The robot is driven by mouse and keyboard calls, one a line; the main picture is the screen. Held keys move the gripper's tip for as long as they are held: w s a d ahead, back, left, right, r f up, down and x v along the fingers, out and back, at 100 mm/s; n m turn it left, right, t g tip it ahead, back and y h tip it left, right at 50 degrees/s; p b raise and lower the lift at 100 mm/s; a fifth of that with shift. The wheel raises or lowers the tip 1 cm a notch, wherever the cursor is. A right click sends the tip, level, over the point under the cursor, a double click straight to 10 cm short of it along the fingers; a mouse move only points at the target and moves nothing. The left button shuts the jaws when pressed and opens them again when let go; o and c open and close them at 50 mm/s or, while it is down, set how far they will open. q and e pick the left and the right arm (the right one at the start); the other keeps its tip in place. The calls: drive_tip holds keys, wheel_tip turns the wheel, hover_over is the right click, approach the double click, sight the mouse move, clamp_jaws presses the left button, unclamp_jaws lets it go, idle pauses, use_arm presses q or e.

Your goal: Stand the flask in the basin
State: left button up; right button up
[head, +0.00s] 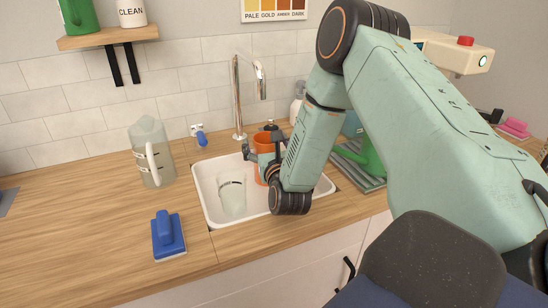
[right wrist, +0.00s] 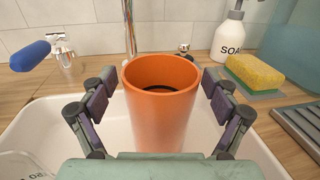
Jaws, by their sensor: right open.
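The flask looks to be the orange open-topped cylinder (head: 263,142), upright inside the white basin (head: 203,205). In the right wrist view the flask (right wrist: 160,110) has its round mouth up and a dark inside; its foot is hidden by my gripper. My right gripper (head: 262,150) reaches down into the basin from the right. In the right wrist view its fingers (right wrist: 158,98) are spread, one on each side of the flask, with a gap at both sides. A clear cup-like vessel (head: 232,192) also stands in the basin, left of the flask. My left gripper is not in view.
A chrome tap (head: 237,95) rises behind the basin. A soap bottle (right wrist: 229,38) and a yellow sponge (right wrist: 254,74) are behind at right. The left counter is largely free.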

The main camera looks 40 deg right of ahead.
use_arm(q)
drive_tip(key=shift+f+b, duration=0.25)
drive_tip(key=shift+b, duration=0.4)
use_arm(e)
drive_tip(key=v, duration=1.2)
drive_tip(key=shift+r, duration=0.25)
drive_tip(key=p+x, duration=0.1)
drive_tip(key=x, duration=1)
drive_tip(key=shift+w+d+f+b, duration=0.3)
drive_tip(key=shift+w+b, duration=0.05)
drive_tip(key=shift+w, duration=0.15)
use_arm(q)
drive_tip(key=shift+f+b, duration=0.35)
drive_tip(key=shift+b, duration=0.15)
use_arm(e)
drive_tip(key=shift+s+f, duration=0.15)
drive_tip(key=shift+f, duration=0.2)
